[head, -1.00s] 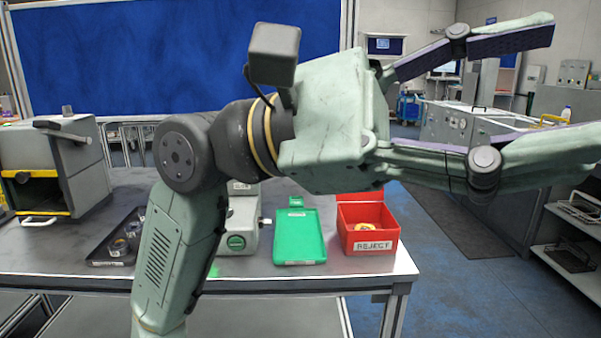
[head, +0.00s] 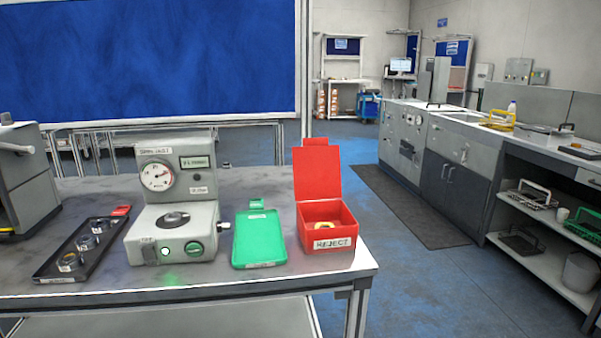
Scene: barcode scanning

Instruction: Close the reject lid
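The red reject box (head: 338,245) stands near the right front corner of the table, with a REJECT label on its front. Its red lid (head: 318,173) is open and stands upright, hinged at the back edge. A small yellowish ring-like part (head: 303,214) shows inside the box. My gripper and arm are out of the head view now.
The table's (head: 300,282) right edge lies close beside the box. A grey cabinet machine stands at the far left.

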